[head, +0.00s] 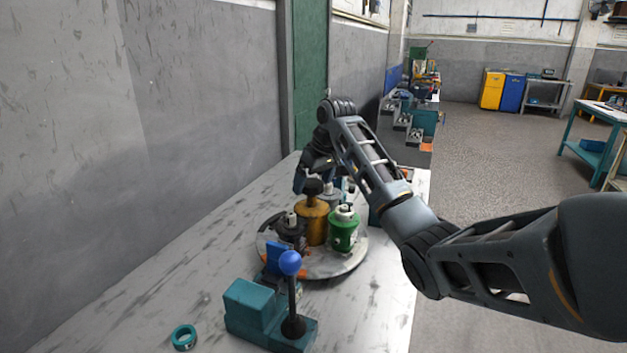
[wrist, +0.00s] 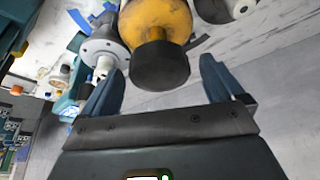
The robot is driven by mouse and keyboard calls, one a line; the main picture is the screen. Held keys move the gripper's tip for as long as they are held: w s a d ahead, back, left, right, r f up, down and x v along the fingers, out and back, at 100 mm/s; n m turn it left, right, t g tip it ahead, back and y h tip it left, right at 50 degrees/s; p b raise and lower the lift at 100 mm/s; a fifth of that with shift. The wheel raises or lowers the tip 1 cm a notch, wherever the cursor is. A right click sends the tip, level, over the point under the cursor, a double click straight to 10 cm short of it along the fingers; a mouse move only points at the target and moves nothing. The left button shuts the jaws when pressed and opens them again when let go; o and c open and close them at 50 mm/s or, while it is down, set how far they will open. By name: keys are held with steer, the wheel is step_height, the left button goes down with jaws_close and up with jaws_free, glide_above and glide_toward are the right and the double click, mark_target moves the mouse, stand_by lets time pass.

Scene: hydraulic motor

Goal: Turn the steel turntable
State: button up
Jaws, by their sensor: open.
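The round steel turntable (head: 335,267) lies on the bench in the head view. It carries a yellow-orange cylinder (head: 312,224) with a black cap, a green part (head: 343,232), a dark part (head: 289,232) and a pale grey part behind. My gripper (head: 317,176) is above the turntable, by the top of the yellow cylinder. In the wrist view my gripper (wrist: 162,68) is open, and the black cap (wrist: 160,66) shows between its fingers. The turntable's far side is hidden by the parts and my arm.
A teal block with a blue-knobbed lever (head: 290,264) stands in front of the turntable. A teal ring (head: 184,337) lies on the bench (head: 130,315) at the front left. A grey wall runs along the left. The bench left of the turntable is clear.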

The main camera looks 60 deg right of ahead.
steer(key=c, duration=1.5)
